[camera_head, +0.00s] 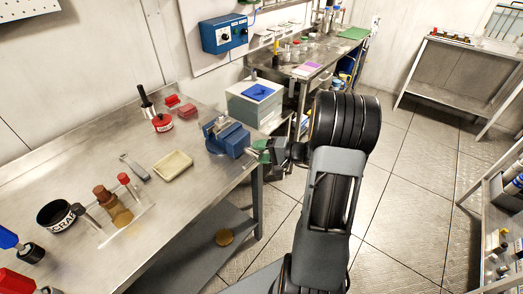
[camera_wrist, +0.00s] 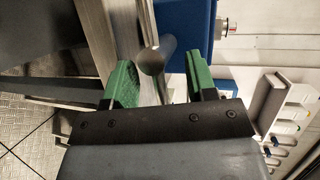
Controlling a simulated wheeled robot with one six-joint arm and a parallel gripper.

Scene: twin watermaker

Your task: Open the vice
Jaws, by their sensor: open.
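The blue vice (camera_head: 228,138) sits at the right end of the steel bench, its screw end facing right toward my gripper (camera_head: 262,151). In the wrist view my gripper (camera_wrist: 161,82) is open, with its two green fingers apart. A round-ended metal bar of the vice (camera_wrist: 151,60) shows between the fingers, with a gap on each side. The blue vice body (camera_wrist: 191,30) shows beyond the fingers. In the head view the fingers are at the vice's handle, partly hidden by my wrist.
A grey box with a blue top (camera_head: 256,98) stands behind the vice. The floor (camera_head: 415,190) at right is clear.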

